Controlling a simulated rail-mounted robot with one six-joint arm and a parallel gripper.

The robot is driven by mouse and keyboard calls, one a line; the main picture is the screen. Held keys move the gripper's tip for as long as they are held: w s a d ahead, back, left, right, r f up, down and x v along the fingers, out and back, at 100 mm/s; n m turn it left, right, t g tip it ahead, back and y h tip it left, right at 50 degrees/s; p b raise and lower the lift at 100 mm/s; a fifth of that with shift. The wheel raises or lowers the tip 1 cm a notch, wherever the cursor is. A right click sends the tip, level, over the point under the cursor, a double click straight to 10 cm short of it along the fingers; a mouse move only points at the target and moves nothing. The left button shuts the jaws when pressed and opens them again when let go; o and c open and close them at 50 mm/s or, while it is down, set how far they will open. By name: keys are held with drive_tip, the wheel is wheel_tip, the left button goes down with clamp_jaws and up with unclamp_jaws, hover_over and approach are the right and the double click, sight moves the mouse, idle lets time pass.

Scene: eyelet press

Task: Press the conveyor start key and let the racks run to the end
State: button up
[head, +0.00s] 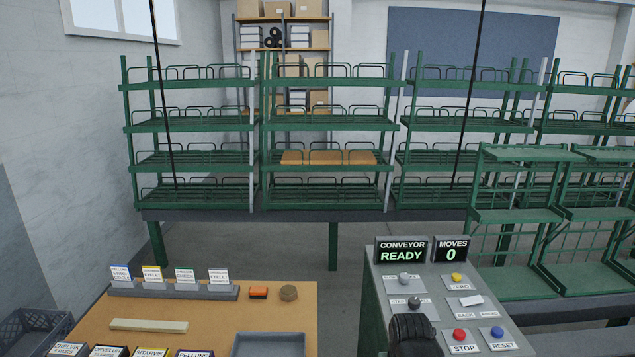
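The control panel (375,300) stands at the bottom right. Its conveyor display (402,250) reads "CONVEYOR READY". The moves display (452,249) reads "MOVES 0". A yellow button (456,278) sits at the upper right of the panel; its small label is hard to read. A red button (459,334) is marked STOP and a blue button (497,332) is marked RESET. My gripper (413,330) shows as a dark shape over the panel's lower left, left of the red button; its fingers cannot be made out. Green racks (325,125) stand in a row behind the panel.
A wooden table (210,320) with label cards, a pale bar (148,325) and a grey tray (268,345) is at lower left. Brown boards (328,157) lie in one rack.

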clamp_jaws()
idle(1.4)
